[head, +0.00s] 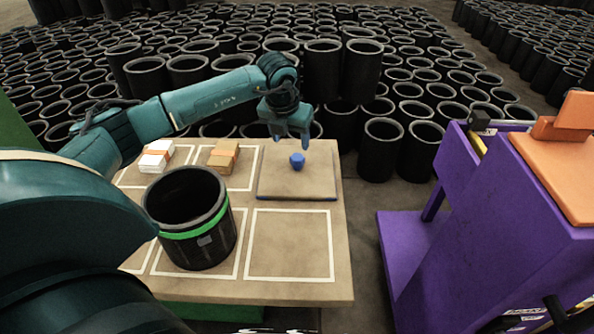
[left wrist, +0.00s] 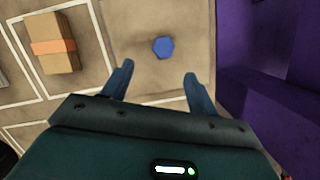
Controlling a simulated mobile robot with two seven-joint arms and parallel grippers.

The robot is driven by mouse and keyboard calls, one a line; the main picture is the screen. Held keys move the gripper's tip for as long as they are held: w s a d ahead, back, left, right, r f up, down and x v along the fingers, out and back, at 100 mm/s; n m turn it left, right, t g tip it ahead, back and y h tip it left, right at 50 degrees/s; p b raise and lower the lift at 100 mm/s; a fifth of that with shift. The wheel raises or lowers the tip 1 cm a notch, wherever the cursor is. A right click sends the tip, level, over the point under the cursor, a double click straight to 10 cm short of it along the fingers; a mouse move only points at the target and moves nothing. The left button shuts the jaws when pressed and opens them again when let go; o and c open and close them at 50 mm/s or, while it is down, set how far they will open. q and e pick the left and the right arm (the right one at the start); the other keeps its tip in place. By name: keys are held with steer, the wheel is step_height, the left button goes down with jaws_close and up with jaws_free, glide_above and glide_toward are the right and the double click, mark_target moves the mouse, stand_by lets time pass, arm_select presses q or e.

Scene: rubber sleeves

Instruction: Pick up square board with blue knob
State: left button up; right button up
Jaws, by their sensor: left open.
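The square board (head: 270,184) is tan with a dark blue lower edge and lies at the back right of the table. A small blue knob (head: 297,160) stands near its middle. My left gripper (head: 292,138) is open and empty above the board, just behind the knob in the head view. In the left wrist view the blue knob (left wrist: 163,47) lies ahead of the two open fingertips (left wrist: 158,72), between their lines and apart from them. The board (left wrist: 188,22) shows around it. My right gripper is not in view.
A black sleeve with a green band (head: 190,222) stands on the table (head: 342,270). A brown box (head: 223,155) and a white stack (head: 156,157) lie at the back left. The front right marked square is empty. A purple machine (head: 480,215) stands right; many black sleeves fill the floor behind.

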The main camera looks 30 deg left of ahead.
mark_target(296, 158)
arm_select(q)
steer(key=b+x, duration=0.1)
steer(key=x, duration=0.4)
steer(key=shift+d+f, duration=0.15)
steer(key=shift+f, duration=0.1)
steer(key=b+x, duration=0.1)
steer(key=x, duration=0.2)
steer(key=shift+w+f, duration=0.2)
steer(key=shift+f, duration=0.15)
steer(key=shift+w+f, duration=0.15)
steer(key=shift+f, duration=0.25)
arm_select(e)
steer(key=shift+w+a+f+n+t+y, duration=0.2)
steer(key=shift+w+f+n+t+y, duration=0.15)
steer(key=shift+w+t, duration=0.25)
arm_select(q)
steer(key=shift+c, duration=0.6)
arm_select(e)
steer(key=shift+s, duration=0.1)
arm_select(q)
steer(key=shift+r, duration=0.1)
steer(key=c, duration=1.2)
